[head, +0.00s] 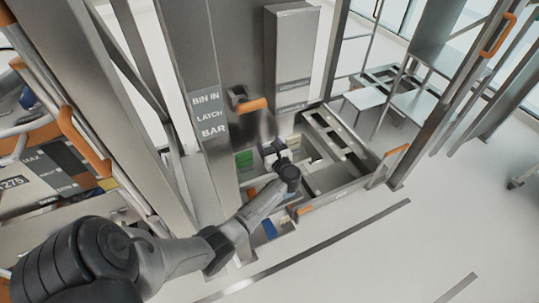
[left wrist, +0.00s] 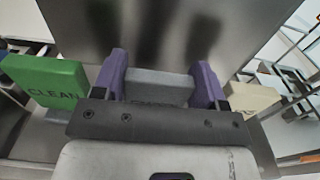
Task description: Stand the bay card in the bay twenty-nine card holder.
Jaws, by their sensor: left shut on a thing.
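My left gripper (head: 268,150) reaches in from the lower left to the foot of the grey metal upright. In the left wrist view its two purple fingers (left wrist: 163,88) are shut on a grey block-like card (left wrist: 158,90). Lettering on the card's front is mostly hidden by the gripper body, so I cannot read a bay number. A green card marked CLEAN (left wrist: 48,82) stands left of the fingers and a beige card (left wrist: 252,98) stands right of them. I cannot make out the bay twenty-nine holder. My right gripper is not in view.
A metal panel (left wrist: 160,30) rises just behind the held card. An upright (head: 213,125) reads BIN IN LATCH BAR. An orange handle (head: 252,105) juts out above the gripper. A low metal frame (head: 345,150) lies to the right.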

